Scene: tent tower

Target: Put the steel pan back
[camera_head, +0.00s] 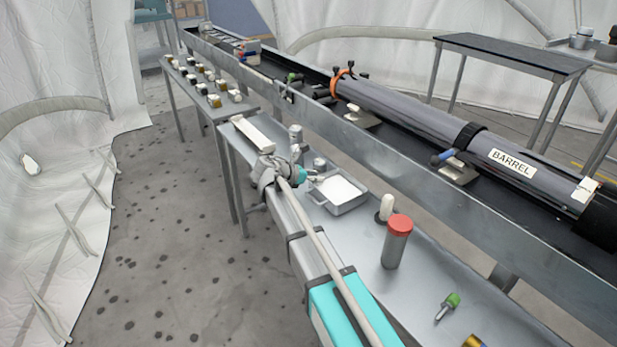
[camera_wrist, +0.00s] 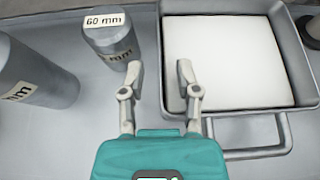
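The steel pan (camera_head: 352,207) sits on the metal bench, lined with a white sheet. In the wrist view, the pan (camera_wrist: 238,115) fills the upper right, with its loop handle (camera_wrist: 286,138) toward the bottom. My gripper (camera_wrist: 160,72) is open and empty. Its fingertips appear on either side of the pan's left wall; I cannot tell how high above it they are. In the head view, my gripper (camera_head: 305,179) is at the pan's left end, partly hidden by my wrist.
A grey cylinder marked 60 mm (camera_wrist: 108,42) stands close to my left fingertip, with another cylinder (camera_wrist: 40,82) farther left. A red-capped container (camera_head: 397,243) and green-ended tool (camera_head: 447,306) are on the bench. The long barrel (camera_head: 420,120) lies behind.

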